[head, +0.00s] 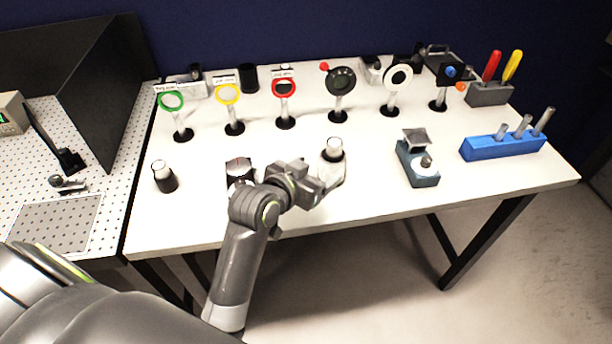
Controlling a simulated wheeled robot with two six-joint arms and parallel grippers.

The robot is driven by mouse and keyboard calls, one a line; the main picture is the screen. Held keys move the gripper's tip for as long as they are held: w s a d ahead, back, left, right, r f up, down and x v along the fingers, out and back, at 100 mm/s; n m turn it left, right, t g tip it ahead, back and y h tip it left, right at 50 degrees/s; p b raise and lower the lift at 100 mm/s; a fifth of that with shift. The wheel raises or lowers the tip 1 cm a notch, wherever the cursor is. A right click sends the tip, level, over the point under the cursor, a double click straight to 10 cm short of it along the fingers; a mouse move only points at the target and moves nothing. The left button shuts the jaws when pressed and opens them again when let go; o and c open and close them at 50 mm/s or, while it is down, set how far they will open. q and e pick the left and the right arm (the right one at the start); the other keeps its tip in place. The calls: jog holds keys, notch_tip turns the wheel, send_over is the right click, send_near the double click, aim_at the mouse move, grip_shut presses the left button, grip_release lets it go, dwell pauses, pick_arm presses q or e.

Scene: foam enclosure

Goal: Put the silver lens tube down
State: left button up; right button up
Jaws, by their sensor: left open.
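A short lens tube with a pale silver top and a dark lower band (333,148) stands upright on the white table at the middle. My left gripper (334,171) is open right at this tube, with its fingers at the tube's near side and lower part. The fingers hide the tube's base, so I cannot tell whether they touch it. A similar pale-topped tube with a black base (164,177) stands at the left of the table. My right gripper is not in view.
Several mounted optics stand in a row behind, including a green ring (171,100) and a black one (340,82). A small dark block (239,170) sits beside my arm. A blue-grey device (417,168) and a blue post rack (503,146) stand at right.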

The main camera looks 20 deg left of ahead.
pick_arm(q)
jog(key=shift+v, duration=1.7)
